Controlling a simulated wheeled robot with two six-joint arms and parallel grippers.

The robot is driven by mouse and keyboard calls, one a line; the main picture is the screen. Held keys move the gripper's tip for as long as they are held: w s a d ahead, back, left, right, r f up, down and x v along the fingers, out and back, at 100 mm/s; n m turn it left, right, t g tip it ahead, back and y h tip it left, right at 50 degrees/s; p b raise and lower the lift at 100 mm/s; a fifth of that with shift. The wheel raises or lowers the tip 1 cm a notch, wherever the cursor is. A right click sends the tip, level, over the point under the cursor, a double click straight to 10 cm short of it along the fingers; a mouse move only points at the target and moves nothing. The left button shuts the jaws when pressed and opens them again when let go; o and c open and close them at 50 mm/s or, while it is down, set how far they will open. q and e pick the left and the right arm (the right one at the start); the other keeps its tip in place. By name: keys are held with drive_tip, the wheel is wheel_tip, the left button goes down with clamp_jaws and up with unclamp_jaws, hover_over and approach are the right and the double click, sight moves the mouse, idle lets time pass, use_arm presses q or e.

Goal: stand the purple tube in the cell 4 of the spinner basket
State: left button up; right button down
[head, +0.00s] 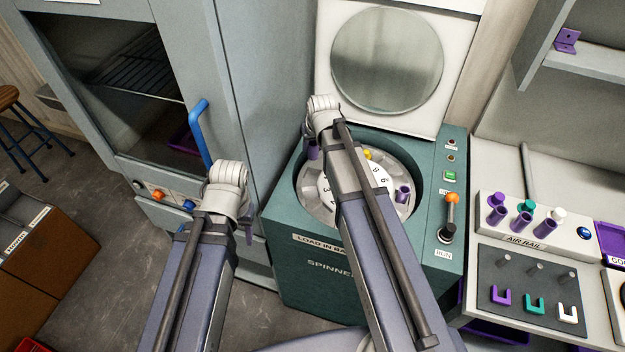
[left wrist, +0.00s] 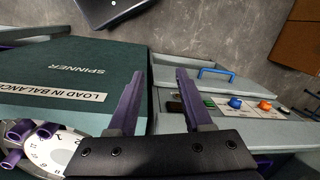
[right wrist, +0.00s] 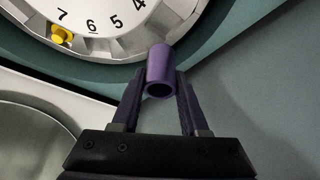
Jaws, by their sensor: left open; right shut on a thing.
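The purple tube (right wrist: 160,68) is held between the fingertips of my right gripper (right wrist: 158,92), its open end facing the right wrist camera. The tube overlaps the outer edge of the spinner basket (right wrist: 105,46), near numbers 5 and 4; I cannot tell whether it is above or inside a cell. In the head view the tube (head: 313,150) shows at the far left of the basket (head: 408,162), and my right arm hides much of the number disc (head: 328,192). My left gripper (head: 248,236) is open and empty in front of the spinner; its spread fingers show in the left wrist view (left wrist: 160,98).
Another purple tube (head: 402,193) stands in the basket's right side, and a yellow piece (head: 368,154) sits at its far side. The spinner lid (head: 388,60) is raised behind. An orange-knobbed lever (head: 450,215) and a tube rack (head: 525,225) are to the right; a cabinet with a blue handle (head: 200,135) is left.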

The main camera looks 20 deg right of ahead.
drive_tip(key=shift+a+f+b, duration=0.1)
drive_tip(key=shift+f+b, duration=4.85)
drive_tip(key=shift+f, duration=0.05)
drive_tip(key=shift+f, duration=0.2)
drive_tip(key=shift+c, duration=2.1)
unclamp_jaws()
drive_tip(key=shift+r, duration=0.15)
